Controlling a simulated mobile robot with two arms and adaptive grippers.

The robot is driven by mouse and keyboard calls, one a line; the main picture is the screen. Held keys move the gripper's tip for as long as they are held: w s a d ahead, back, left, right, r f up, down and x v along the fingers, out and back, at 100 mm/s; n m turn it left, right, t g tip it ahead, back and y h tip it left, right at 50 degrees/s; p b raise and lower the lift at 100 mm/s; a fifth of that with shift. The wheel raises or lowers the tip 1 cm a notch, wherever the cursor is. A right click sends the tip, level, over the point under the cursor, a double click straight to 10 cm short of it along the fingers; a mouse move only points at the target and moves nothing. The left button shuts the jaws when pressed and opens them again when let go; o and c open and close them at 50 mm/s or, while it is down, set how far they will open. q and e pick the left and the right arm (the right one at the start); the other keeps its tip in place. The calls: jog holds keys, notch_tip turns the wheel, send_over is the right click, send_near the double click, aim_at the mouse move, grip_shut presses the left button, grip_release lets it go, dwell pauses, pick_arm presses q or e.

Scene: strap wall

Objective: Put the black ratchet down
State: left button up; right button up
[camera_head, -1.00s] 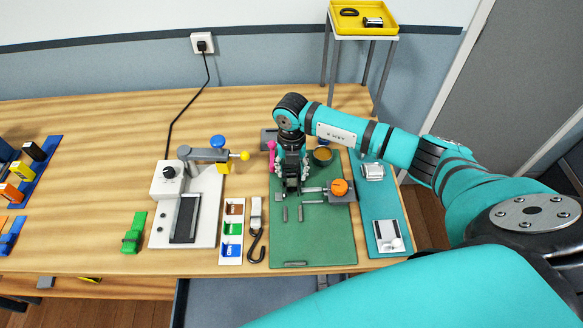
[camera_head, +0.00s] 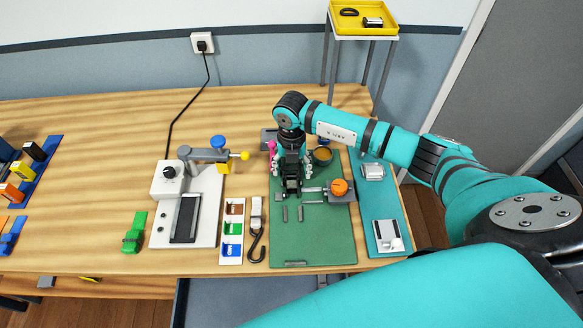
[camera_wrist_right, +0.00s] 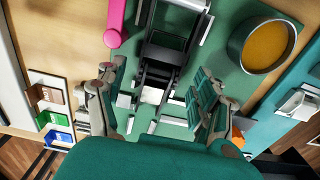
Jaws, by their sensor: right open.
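The black ratchet (camera_wrist_right: 160,65) lies over the green mat (camera_wrist_right: 215,70) in the right wrist view, between the spread fingers of my right gripper (camera_wrist_right: 160,105). Clear gaps show between the ratchet and both fingers. In the head view the black ratchet (camera_head: 291,187) shows just below my right gripper (camera_head: 291,165), on the upper left part of the green mat (camera_head: 325,240). My right gripper is open and points down. The ratchet's far end is partly hidden by the gripper in the head view. My left gripper is not in view.
A pink tool (camera_wrist_right: 115,25) lies left of the ratchet, and a round bowl (camera_wrist_right: 262,45) stands to its right. An orange knob (camera_head: 339,187) on a grey fixture and small metal pins are close by. The mat's lower part is mostly clear.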

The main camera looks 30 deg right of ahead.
aim_at(292, 172)
notch_tip(292, 172, up, 12)
jog(key=b, duration=0.3)
jog(key=shift+b, duration=0.3)
